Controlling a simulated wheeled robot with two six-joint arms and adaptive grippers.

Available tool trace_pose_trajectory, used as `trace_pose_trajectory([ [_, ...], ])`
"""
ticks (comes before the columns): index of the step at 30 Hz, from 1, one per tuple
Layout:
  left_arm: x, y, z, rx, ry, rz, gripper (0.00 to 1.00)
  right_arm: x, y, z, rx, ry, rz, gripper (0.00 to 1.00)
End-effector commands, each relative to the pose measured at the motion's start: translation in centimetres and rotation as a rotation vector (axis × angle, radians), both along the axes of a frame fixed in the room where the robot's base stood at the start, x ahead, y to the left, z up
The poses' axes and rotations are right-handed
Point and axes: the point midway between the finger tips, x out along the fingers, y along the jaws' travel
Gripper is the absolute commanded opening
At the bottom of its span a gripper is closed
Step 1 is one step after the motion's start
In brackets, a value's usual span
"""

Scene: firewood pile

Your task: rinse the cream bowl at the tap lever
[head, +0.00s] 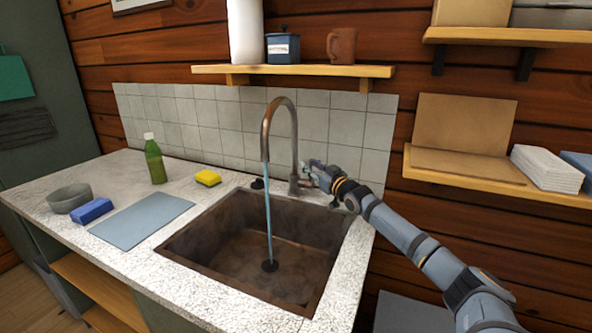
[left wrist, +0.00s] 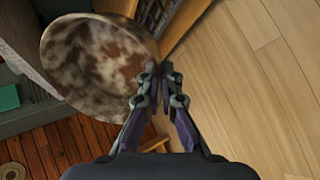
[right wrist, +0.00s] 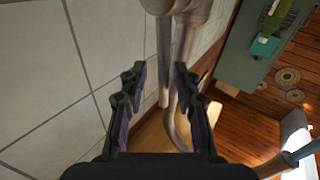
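The cream bowl (left wrist: 98,62), mottled with brown stains, shows only in the left wrist view. My left gripper (left wrist: 160,72) is shut on its rim and holds it over the wooden floor, tilted towards the camera. The tap (head: 268,125) stands behind the sink (head: 250,250), with a blue stream of water (head: 268,210) running into the basin. My right gripper (head: 312,172) is beside the tap's base, at the tap lever (head: 304,182). In the right wrist view its fingers (right wrist: 162,78) are apart, with the metal tap just beyond them; contact cannot be told.
On the counter (head: 105,180) are a grey bowl (head: 70,198), a blue sponge (head: 91,211), a grey-blue mat (head: 143,220), a green bottle (head: 155,160) and a yellow sponge (head: 208,177). A shelf (head: 290,71) hangs above the tap. The sink basin is empty apart from water.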

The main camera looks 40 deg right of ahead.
Motion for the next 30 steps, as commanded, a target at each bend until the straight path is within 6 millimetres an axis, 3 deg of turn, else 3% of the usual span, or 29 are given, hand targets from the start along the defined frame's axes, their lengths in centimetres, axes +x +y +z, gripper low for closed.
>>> trace_pose_trajectory([
  [8, 0.0, 0.0, 0.1, -0.001, -0.002, 0.000, 0.00, 0.0, 0.0, 0.4, -0.002, -0.004, 0.001, 0.32],
  [21, 0.0, 0.0, 0.1, -0.001, -0.002, 0.000, 0.00, 0.0, 0.0, 8.8, 0.000, -0.005, -0.001, 0.32],
  [30, 0.0, 0.0, 0.1, -0.001, -0.002, 0.000, 0.00, 0.0, 0.0, 10.1, 0.000, 0.000, 0.000, 0.32],
])
